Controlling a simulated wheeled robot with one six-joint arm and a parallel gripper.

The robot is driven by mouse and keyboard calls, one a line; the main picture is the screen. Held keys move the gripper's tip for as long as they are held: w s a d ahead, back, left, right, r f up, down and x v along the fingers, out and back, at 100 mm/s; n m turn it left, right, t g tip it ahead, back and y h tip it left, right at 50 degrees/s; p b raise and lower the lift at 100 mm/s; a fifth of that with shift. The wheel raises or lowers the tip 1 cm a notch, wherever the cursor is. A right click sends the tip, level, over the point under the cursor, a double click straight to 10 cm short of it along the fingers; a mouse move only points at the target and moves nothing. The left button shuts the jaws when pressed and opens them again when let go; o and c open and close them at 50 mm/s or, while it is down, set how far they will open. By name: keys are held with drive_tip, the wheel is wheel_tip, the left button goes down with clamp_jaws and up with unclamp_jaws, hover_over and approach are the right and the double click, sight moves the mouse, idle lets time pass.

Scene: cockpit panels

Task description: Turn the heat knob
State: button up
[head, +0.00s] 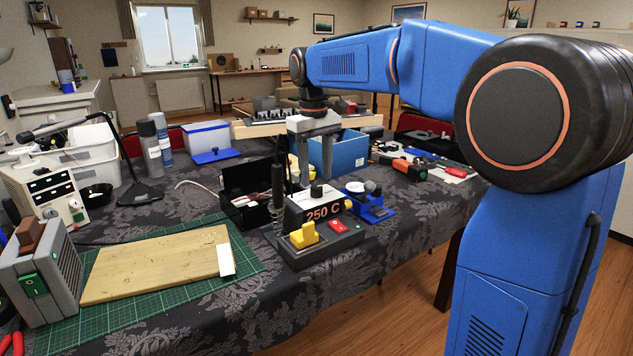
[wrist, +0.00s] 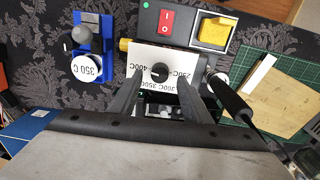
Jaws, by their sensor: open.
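The soldering station (head: 323,245) stands on the dark patterned table, with "250 C" on its front. The black heat knob (head: 316,189) is on its top. In the wrist view the knob (wrist: 160,73) sits on a white dial plate (wrist: 147,60) with upside-down temperature marks, including 250C, 350C and 400C. My gripper (head: 315,181) points down above the knob, jaws open. In the wrist view its two fingers (wrist: 160,88) lie on either side of the knob, with a gap visible on both sides. How far the fingertips are above the plate is unclear.
A soldering iron (wrist: 230,98) stands upright close beside the fingers. A blue holder (wrist: 95,28) with a "350 C" disc is beside the station. The station has a red switch (head: 337,226) and a yellow sponge (head: 303,235). A blue box (head: 347,153) stands behind.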

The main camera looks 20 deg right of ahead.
sight(317, 187)
drive_tip(key=shift+f, duration=1.5)
drive_tip(key=c, duration=1)
drive_tip(key=shift+n, duration=1.1)
drive_tip(key=shift+c, duration=0.2)
drive_tip(key=o, duration=1)
drive_tip(key=shift+o, duration=0.2)
drive_tip(key=shift+r, duration=0.1)
wheel_tip(317, 187, up, 17)
drive_tip(key=shift+s+a+r, duration=0.15)
drive_tip(key=shift+a, duration=0.05)
drive_tip(key=shift+s, duration=0.1)
